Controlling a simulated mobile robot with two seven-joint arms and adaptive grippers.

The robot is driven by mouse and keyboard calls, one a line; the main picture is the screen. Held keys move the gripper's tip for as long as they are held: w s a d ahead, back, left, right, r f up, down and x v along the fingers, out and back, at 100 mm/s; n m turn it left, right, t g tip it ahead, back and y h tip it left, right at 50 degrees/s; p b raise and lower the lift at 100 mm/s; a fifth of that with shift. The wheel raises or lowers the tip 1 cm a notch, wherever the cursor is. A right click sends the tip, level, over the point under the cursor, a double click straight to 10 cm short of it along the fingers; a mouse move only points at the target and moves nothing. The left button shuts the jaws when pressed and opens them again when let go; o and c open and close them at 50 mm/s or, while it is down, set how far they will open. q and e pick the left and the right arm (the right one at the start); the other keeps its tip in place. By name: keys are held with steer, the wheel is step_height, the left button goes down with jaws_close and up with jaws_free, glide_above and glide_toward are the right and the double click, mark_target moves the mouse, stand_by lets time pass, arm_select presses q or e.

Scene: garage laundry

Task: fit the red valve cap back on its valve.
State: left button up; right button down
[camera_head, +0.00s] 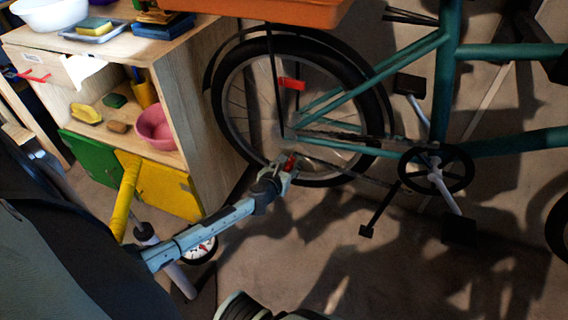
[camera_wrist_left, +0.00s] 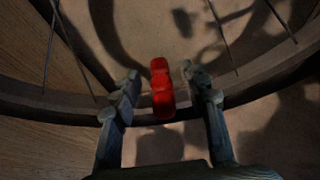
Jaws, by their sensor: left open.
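The red valve cap (camera_wrist_left: 162,88) shows between the fingertips in the left wrist view, with a gap to each finger. It also shows as a small red spot in the head view (camera_head: 290,162), low on the bicycle's rear wheel (camera_head: 372,118). My left gripper (camera_head: 287,168) is open around the cap, in front of the wheel's lower rim; its two fingers also show in the left wrist view (camera_wrist_left: 162,92). The valve stem cannot be made out, so I cannot tell whether the cap touches it.
The teal bicycle frame (camera_head: 440,75), a pedal (camera_head: 410,86) and the chainring (camera_head: 436,170) are right of my gripper. A wooden shelf unit (camera_head: 205,110) with a pink bowl (camera_head: 155,128) stands left. A gauge (camera_head: 200,250) is beneath my arm.

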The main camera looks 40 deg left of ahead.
arm_select(q)
steer(key=v, duration=1.1)
steer(key=shift+s, duration=0.2)
